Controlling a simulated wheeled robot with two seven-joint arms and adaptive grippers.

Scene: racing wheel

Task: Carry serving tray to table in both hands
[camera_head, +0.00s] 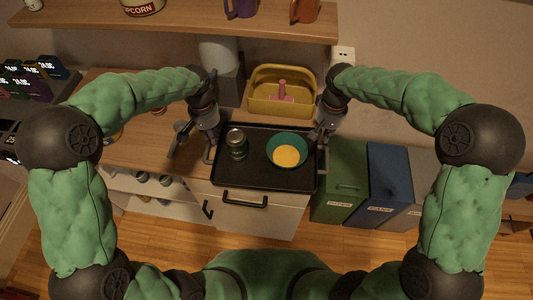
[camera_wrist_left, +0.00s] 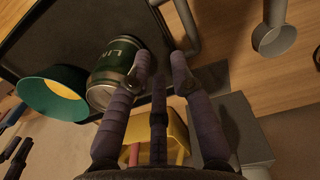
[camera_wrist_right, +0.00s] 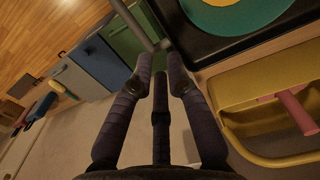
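The black serving tray (camera_head: 262,183) lies level at the front of the wooden counter. It carries a green-labelled can (camera_head: 237,143) and a teal bowl (camera_head: 287,150) with yellow contents. Both stand upright. My left gripper (camera_head: 209,146) is at the tray's left end. In the left wrist view, its fingers are apart near the grey end handle (camera_wrist_left: 188,25). My right gripper (camera_head: 321,140) is at the right end, and in the right wrist view its fingers are apart near the other handle (camera_wrist_right: 136,22). Whether the handles sit between the fingertips is hard to tell.
A yellow tub (camera_head: 282,90) with a pink handle stands behind the tray. Green (camera_head: 342,182) and blue (camera_head: 388,183) bins stand to the right. A shelf (camera_head: 190,22) with jugs is above. A drawer handle (camera_head: 244,200) shows below the tray. Wooden floor is open in front.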

